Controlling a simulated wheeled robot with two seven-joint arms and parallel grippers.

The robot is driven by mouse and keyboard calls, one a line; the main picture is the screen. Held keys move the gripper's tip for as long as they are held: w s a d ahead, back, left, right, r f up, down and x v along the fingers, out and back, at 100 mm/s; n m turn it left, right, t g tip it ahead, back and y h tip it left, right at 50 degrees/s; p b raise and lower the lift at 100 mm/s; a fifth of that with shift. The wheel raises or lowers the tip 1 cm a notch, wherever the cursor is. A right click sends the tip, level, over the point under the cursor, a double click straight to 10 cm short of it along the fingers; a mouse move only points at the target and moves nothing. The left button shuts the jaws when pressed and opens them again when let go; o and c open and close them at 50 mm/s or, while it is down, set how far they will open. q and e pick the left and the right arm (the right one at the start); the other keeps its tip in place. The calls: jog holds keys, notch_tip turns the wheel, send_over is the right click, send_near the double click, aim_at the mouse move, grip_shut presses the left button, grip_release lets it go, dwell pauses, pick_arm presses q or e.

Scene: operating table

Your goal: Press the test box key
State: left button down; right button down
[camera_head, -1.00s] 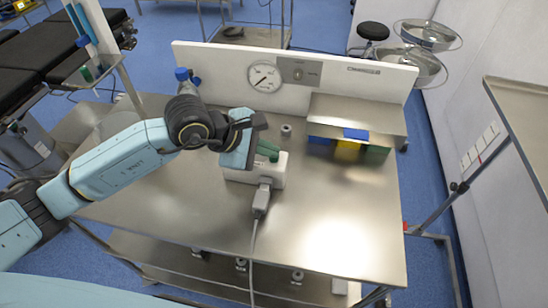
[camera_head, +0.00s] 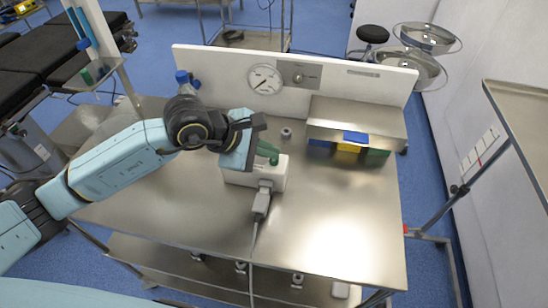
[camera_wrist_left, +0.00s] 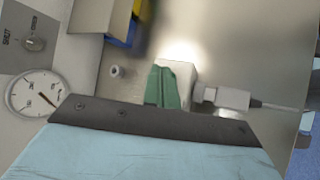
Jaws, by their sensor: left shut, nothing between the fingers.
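The test box (camera_head: 280,172) is a white box on the steel table, with a grey plug and cable (camera_head: 261,204) at its near side. In the left wrist view the white box (camera_wrist_left: 179,70) is partly covered by my fingers. My left gripper (camera_head: 268,152) has green fingers, shut together and empty, over the box's top. They also show in the left wrist view (camera_wrist_left: 164,84). The key is hidden, and I cannot tell whether the fingertips touch the box. My right gripper is not in view.
A white back panel with a round gauge (camera_head: 265,79) and a knob plate (camera_head: 298,74) stands behind. Blue, yellow and green bins (camera_head: 348,146) sit under a steel shelf at the right. A small metal piece (camera_head: 286,133) stands behind the box. The table's right front is clear.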

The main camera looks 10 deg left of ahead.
aim_at(269, 164)
pick_arm(q)
jog(key=shift+r, duration=0.15)
notch_tip(269, 164, up, 6)
jog(key=p, duration=0.3)
dwell(0.4)
